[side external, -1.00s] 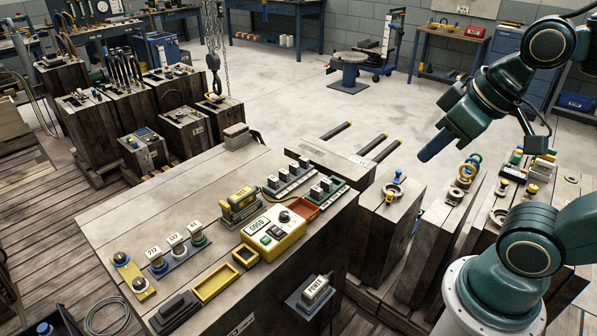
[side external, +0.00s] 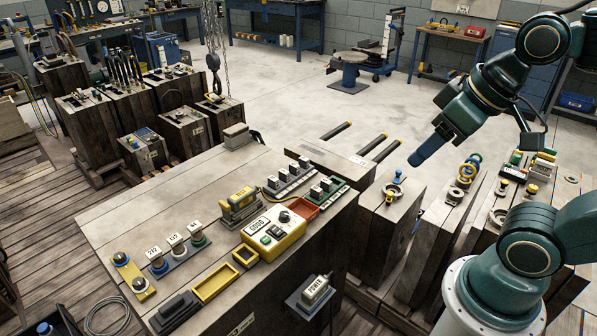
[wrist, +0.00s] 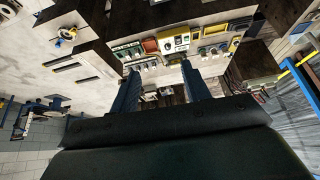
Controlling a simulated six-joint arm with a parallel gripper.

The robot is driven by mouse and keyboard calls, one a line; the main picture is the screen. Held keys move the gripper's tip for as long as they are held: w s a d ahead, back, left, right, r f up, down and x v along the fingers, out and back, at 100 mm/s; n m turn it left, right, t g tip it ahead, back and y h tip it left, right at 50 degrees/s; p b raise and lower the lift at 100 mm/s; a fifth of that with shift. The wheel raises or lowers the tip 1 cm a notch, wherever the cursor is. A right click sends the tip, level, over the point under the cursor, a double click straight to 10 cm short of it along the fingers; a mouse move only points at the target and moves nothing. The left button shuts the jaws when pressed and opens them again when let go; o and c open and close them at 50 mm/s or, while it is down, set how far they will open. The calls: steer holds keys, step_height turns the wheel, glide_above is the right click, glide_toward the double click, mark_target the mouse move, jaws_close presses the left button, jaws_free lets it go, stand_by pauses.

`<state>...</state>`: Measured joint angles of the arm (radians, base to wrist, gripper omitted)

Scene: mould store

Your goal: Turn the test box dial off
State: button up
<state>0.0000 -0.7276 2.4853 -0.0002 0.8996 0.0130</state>
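The yellow test box (side external: 276,241) with a pale top sits on the large wooden block top, near its right edge. Its round black dial (side external: 285,216) is at the far right corner of the box top. The dial's pointer setting is too small to read. My gripper (side external: 415,161) is in the air to the right of the box and well above the wooden blocks, touching nothing. In the wrist view my two blue fingers (wrist: 160,82) are spread apart with nothing held between them. Small yellow items show beyond them there, too small to identify surely.
A red tray (side external: 306,209) and green-based switch blocks (side external: 328,190) stand close behind the dial. A yellow-based instrument (side external: 240,204) stands left of the box, and an empty yellow tray (side external: 216,283) is in front. A grey POWER box (side external: 315,290) juts from the block's side.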

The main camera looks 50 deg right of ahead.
steer(key=w+m+g, duration=0.2)
steer(key=w, duration=0.7)
steer(key=m+g, duration=0.3)
steer(key=m, duration=0.3)
glide_above(285, 213)
step_height(285, 213, down, 18)
steer(key=shift+s, duration=0.1)
step_height(285, 213, down, 14)
steer(key=shift+r, duration=0.1)
steer(key=c, duration=1)
